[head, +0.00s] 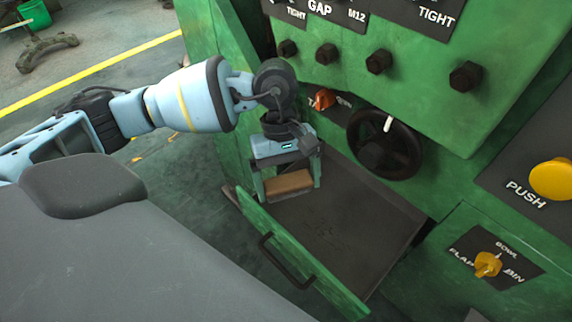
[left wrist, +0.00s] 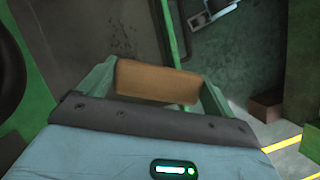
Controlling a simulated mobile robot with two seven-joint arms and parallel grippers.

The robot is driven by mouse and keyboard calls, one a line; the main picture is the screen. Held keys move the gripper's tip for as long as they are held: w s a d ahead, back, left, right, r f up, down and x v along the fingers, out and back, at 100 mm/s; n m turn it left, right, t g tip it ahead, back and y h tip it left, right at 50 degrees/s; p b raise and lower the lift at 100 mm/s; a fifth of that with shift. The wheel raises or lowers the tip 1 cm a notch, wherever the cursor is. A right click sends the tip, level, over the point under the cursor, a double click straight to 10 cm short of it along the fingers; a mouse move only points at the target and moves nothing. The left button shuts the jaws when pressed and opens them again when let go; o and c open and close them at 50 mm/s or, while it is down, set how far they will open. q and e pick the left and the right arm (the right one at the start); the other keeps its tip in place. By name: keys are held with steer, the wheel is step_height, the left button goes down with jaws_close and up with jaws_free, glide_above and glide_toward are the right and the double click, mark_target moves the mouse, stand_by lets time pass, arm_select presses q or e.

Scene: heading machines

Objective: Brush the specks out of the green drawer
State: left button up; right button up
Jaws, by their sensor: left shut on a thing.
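The green drawer (head: 398,255) stands open from the green machine, with a dark flat inside and a black handle on its front. Its inside (left wrist: 85,45) also shows in the left wrist view, with faint dark specks (left wrist: 122,47) on it. My left gripper (head: 288,186) is over the drawer's left end, shut on a brown wooden block-like brush (head: 289,183). The brush (left wrist: 157,82) lies crosswise between the fingers in the left wrist view. Its underside is hidden, and I cannot tell whether it touches the drawer floor. My right gripper is in neither view.
A black handwheel (head: 385,143) and an orange knob (head: 322,99) sit on the machine just behind the drawer. A yellow knob (head: 488,264) and a yellow push button (head: 552,180) are at right.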

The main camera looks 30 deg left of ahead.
arm_select(q)
steer(key=w+f+n+t+h+b, duration=0.1)
steer(key=w+f+n+b, duration=0.3)
steer(key=f+b, duration=0.5)
steer(key=shift+w+a+f+n+t, duration=0.35)
steer(key=shift+f+n, duration=0.35)
steer(key=shift+f, duration=0.25)
steer(key=shift+f+b, duration=0.15)
steer(key=shift+b, duration=0.15)
